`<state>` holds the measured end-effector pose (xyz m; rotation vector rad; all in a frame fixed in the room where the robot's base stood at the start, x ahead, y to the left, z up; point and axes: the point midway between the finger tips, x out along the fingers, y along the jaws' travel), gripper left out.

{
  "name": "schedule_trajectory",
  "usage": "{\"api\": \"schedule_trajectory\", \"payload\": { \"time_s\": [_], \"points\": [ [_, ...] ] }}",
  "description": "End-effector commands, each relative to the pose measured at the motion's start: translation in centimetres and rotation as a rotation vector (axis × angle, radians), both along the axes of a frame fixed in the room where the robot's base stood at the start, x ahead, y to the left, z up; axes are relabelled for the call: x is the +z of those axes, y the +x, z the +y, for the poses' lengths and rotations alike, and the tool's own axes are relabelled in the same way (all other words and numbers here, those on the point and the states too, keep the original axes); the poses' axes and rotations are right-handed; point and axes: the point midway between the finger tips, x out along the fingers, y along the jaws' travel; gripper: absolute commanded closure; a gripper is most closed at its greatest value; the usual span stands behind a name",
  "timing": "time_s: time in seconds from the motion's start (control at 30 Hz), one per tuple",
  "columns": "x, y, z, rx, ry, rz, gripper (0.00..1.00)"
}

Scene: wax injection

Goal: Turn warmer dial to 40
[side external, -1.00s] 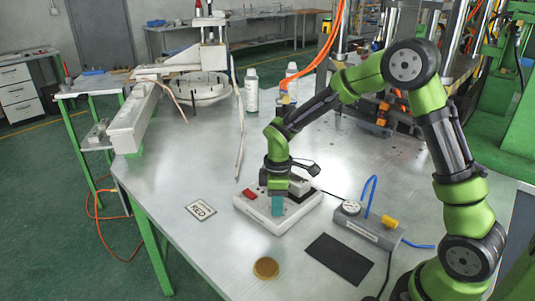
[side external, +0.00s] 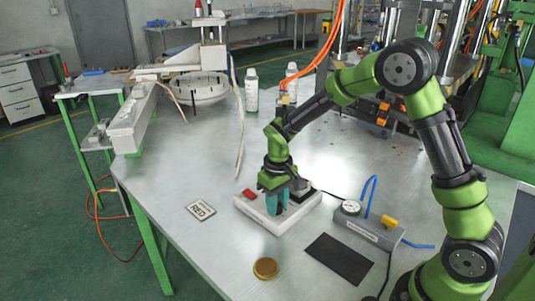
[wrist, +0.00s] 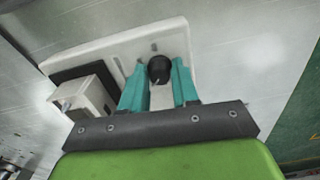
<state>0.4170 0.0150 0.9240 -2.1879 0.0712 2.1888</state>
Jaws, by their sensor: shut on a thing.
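The warmer (side external: 247,206) is a white, flat box on the table with a red part (side external: 249,194) at its left end. Its dial (wrist: 159,69) is a round black knob, seen in the wrist view near one edge of the white panel. My gripper (wrist: 160,80) points down over the warmer, with its two teal fingers on either side of the dial and shut on it. In the side view my gripper (side external: 277,212) hides the dial. A pale mark shows on the knob, but no numbers can be read.
A grey box with a gauge (side external: 351,208) and a yellow part stands to the right. A black mat (side external: 339,258), a round gold tin (side external: 265,268) and a card marked RED (side external: 201,211) lie nearby.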

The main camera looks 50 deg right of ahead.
Motion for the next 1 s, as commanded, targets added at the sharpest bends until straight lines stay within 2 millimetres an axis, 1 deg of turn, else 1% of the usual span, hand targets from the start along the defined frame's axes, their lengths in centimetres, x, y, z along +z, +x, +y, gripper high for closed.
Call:
{"api": "schedule_trajectory", "payload": {
  "time_s": [0.2,0.4,0.93,0.97,1.0],
  "points": [
    [0.10,0.05,0.02,-0.118,0.000,-0.002,1.00],
    [0.10,0.06,0.00,-0.178,0.001,-0.002,1.00],
    [0.11,0.07,-0.01,-0.198,0.001,-0.002,1.00],
    [0.11,0.07,-0.01,-0.198,0.001,-0.003,0.67],
    [0.11,0.07,-0.01,-0.198,0.001,-0.003,0.61]
  ]
}}
